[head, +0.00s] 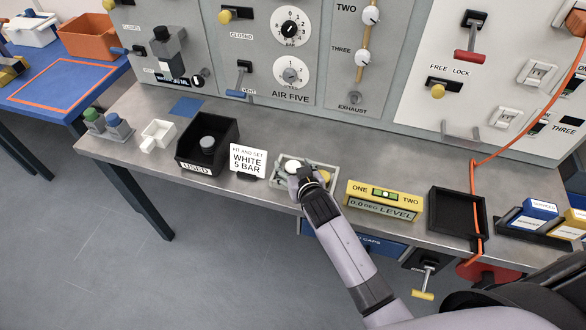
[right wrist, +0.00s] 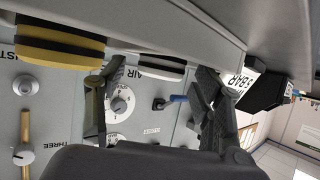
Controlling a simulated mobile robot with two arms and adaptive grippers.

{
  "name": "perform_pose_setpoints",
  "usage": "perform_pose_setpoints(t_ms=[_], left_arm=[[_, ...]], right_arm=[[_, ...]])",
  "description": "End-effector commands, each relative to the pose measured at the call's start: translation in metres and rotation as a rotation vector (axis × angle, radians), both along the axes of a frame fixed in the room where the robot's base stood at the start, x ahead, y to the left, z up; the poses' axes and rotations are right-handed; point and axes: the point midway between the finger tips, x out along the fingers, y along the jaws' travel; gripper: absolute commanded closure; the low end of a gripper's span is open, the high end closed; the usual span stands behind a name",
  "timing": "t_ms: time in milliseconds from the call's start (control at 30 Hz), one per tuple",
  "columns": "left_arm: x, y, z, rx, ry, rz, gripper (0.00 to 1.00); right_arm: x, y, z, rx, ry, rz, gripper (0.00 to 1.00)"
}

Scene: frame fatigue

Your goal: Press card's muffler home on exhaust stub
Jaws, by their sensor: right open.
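The card (head: 248,160) stands on the steel bench and reads "FIT AND SET WHITE 5 BAR". Right of it a shallow grey tray (head: 333,187) holds a white muffler (head: 291,165) and a yellow muffler (head: 324,176). My right gripper (head: 304,177) is over the tray and partly hides it. In the right wrist view its open fingers (right wrist: 160,76) are spread on either side of the white muffler (right wrist: 160,64), with the yellow muffler (right wrist: 60,42) outside them. The exhaust stub (head: 355,98) is bare on the grey panel. My left gripper is not in view.
A black "USED" bin (head: 207,160) with a grey part inside stands left of the card. A yellow level (head: 384,201) and an empty black tray (head: 457,212) are to the right. An orange cord (head: 520,130) crosses the right side. Bench between tray and panel is clear.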

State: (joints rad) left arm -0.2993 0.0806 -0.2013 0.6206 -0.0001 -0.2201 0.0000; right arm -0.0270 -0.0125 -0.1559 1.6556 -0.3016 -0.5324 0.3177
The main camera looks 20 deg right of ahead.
Motion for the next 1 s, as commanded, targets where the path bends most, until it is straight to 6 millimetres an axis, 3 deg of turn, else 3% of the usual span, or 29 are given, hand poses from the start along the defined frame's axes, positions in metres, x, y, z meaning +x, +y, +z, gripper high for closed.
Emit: perform_pose_setpoints(t_ms=[767,1000], left_arm=[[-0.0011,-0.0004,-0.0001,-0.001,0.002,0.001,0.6],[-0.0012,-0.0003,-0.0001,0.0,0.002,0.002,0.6]], right_arm=[[-0.0005,0.0001,-0.0001,0.0,0.001,0.0,0.89],[-0.0003,0.0001,0.0005,0.0,0.0,0.0,0.9]])
